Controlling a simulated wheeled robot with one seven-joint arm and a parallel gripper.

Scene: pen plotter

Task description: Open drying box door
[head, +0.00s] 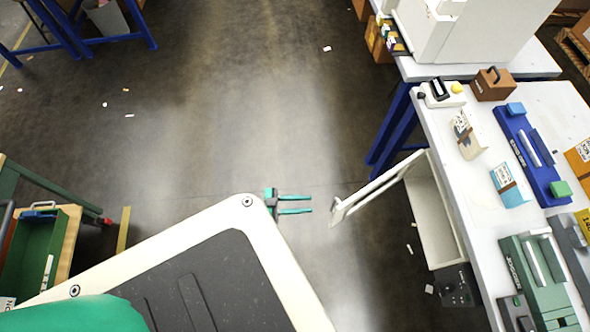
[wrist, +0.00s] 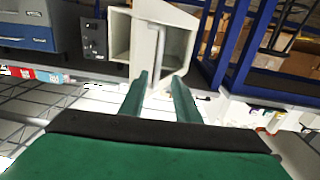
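The drying box (head: 437,222) is a pale box beside the right-hand table, with its open front and hollow inside facing left. Its door (head: 380,188) is swung out from the box toward my gripper, and a handle (head: 338,211) is at its outer end. My gripper (head: 312,204) is open and empty, a short gap left of the door's outer end. In the wrist view its fingers (wrist: 160,92) stand apart, with the door's edge beyond between them.
A white table (head: 500,222) with blocks, tools and small boxes runs along the right. A dark control panel (head: 456,286) sits next to the box. Blue table legs (head: 393,135) stand behind the door. The floor (head: 220,130) in the middle is mostly clear.

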